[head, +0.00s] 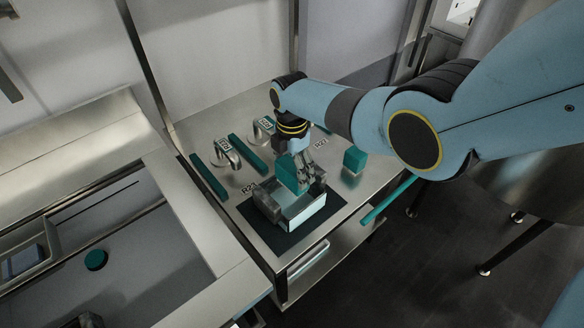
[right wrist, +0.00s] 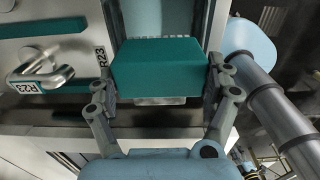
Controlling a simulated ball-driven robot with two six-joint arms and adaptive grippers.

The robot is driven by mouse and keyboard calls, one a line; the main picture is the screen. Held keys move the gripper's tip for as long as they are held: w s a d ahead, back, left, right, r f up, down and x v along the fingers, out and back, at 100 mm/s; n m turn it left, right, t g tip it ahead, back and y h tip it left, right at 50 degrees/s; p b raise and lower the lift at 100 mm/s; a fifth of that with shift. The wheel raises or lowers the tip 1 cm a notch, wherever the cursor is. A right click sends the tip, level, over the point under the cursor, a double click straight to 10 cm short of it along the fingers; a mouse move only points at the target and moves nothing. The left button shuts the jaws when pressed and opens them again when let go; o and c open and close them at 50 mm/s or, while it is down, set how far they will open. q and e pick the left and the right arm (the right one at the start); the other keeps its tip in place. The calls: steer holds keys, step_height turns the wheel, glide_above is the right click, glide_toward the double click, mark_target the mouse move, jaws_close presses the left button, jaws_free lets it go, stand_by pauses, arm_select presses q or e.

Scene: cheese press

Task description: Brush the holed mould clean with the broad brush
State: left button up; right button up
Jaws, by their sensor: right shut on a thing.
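My right gripper (head: 303,174) is shut on a teal block, which I take to be the broad brush (head: 290,172). In the right wrist view the brush (right wrist: 157,70) lies across between the two fingers, its wide face toward the camera. The holed mould (head: 306,212) is a pale, box-like thing with an open top, on a dark mat (head: 283,243) at the table's front. The brush is over the mould's back part. I cannot tell whether they touch. The mould's holes are too small to make out.
Teal bars (head: 208,177) and metal hooped handles (head: 226,155) with labels lie on the steel table's left side. A teal block (head: 355,159) stands at the right, near a teal rod (head: 388,201) at the edge. A steel basin with a round teal piece (head: 95,260) is at left.

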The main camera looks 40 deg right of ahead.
steer(key=shift+w+a+f+b, duration=0.1)
steer(key=shift+f+b, duration=1.45)
steer(key=shift+f, duration=0.15)
steer(key=shift+w+f+b, duration=0.1)
steer(key=shift+f+b, duration=1.4)
steer(key=shift+f, duration=0.2)
steer(key=shift+f+b, duration=0.9)
